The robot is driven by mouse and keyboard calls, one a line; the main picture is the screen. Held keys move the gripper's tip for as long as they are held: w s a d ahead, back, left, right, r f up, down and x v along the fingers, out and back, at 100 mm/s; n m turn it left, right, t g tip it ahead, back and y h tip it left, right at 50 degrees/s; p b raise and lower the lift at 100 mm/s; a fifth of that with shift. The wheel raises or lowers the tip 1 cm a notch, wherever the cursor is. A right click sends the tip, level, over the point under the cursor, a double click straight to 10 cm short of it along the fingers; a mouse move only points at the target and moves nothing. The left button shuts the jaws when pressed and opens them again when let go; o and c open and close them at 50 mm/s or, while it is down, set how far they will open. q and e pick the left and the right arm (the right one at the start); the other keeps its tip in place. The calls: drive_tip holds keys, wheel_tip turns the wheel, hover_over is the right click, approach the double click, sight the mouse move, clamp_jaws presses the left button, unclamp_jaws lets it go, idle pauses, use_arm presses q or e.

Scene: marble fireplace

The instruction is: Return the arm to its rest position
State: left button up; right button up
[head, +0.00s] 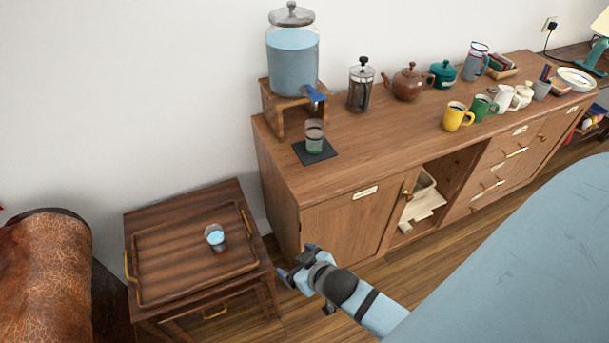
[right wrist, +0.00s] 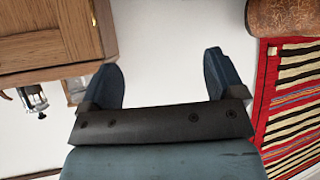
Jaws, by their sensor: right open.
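My right gripper (head: 294,268) hangs in the air between the small side table and the sideboard in the head view, right of the table's edge. In the right wrist view its two fingers (right wrist: 163,82) stand wide apart with nothing between them. A blue-filled glass (head: 215,237) stands upright on the wooden tray (head: 165,285), apart from the gripper. My left gripper does not show in either view.
The sideboard (head: 330,205) stands right of the side table (head: 135,220), with a blue dispenser (head: 292,62), a glass (head: 314,136) on a dark coaster, a French press (head: 361,85) and several mugs. One cabinet bay is open. A leather armchair (head: 45,275) is at left.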

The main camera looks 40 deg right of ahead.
drive_tip(key=s+a+f+n+y, duration=0.1)
drive_tip(key=s+a+y, duration=0.1)
drive_tip(key=s, duration=0.5)
drive_tip(key=shift+s+a+f, duration=0.15)
drive_tip(key=shift+a, duration=0.6)
